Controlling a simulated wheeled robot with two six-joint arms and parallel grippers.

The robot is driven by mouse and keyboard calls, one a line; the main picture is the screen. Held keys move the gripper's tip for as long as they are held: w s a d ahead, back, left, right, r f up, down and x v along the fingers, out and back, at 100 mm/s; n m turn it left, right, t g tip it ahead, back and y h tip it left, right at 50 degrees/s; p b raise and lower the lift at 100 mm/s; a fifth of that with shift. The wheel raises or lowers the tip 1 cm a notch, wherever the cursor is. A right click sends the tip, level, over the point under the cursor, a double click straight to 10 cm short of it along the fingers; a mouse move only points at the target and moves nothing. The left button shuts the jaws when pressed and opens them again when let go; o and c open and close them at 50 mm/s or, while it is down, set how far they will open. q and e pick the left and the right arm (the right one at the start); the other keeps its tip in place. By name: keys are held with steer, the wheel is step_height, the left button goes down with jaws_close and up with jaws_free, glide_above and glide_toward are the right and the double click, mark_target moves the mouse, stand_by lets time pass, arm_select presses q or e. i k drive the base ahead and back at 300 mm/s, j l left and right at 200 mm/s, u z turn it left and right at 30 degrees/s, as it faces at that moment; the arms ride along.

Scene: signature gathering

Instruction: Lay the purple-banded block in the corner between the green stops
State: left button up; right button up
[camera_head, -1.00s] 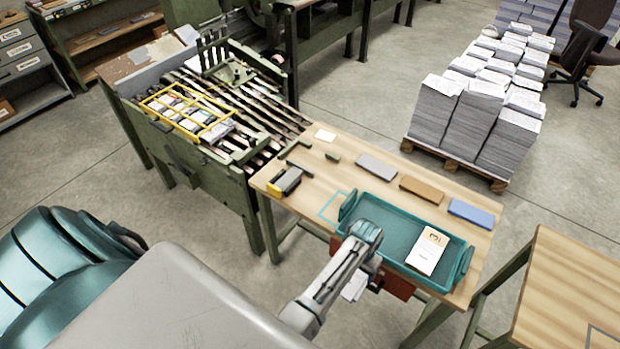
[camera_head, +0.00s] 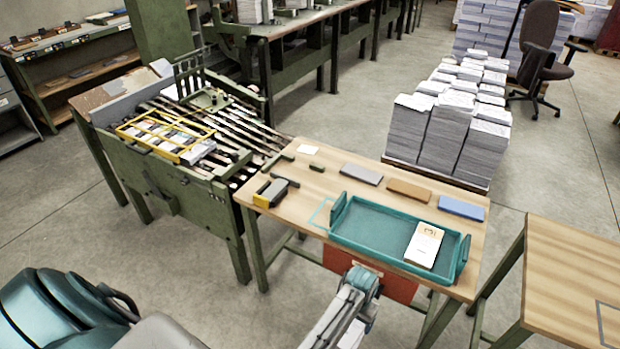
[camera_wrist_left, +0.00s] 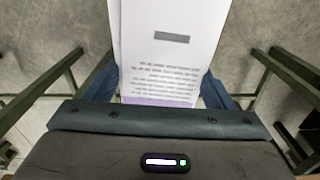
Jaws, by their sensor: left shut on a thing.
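My left gripper (camera_wrist_left: 160,92) is shut on a white printed block with a purple band (camera_wrist_left: 160,101). The block lies between the two fingers in the left wrist view. In the head view the left wrist (camera_head: 360,282) is low in the picture, in front of the table's near edge, and part of the white block shows beside it. Two short dark green stops lie on the wooden table: a longer one (camera_head: 279,162) and a short one (camera_head: 317,167). The corner between them looks empty. My right gripper is not in view.
A teal tray (camera_head: 385,257) holds a cream block (camera_head: 424,244). Grey (camera_head: 361,174), brown (camera_head: 409,190) and blue (camera_head: 461,208) slabs lie behind it. A yellow-and-grey tool (camera_head: 271,193) and a white card (camera_head: 307,149) lie near the stops. A green machine (camera_head: 185,190) adjoins the table's left.

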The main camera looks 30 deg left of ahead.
mark_target(294, 173)
steer(key=j+z, duration=0.8)
steer(key=z, duration=0.2)
steer(key=k+j+z, duration=0.2)
steer(key=j+z, duration=0.15)
steer(key=z, duration=0.15)
steer(key=k+j+z, duration=0.15)
steer(key=j+z, duration=0.3)
steer(key=k+j+z, duration=0.1)
steer(key=k+z, duration=0.15)
steer(key=z, duration=0.25)
steer(key=k+j+z, duration=0.15)
steer(key=z, duration=0.35)
steer(key=k+j, duration=0.15)
steer(key=k, duration=0.4)
steer(key=k+j, duration=0.1)
steer(key=k, duration=0.45)
steer(key=k+j, duration=0.15)
steer(key=k, duration=0.4)
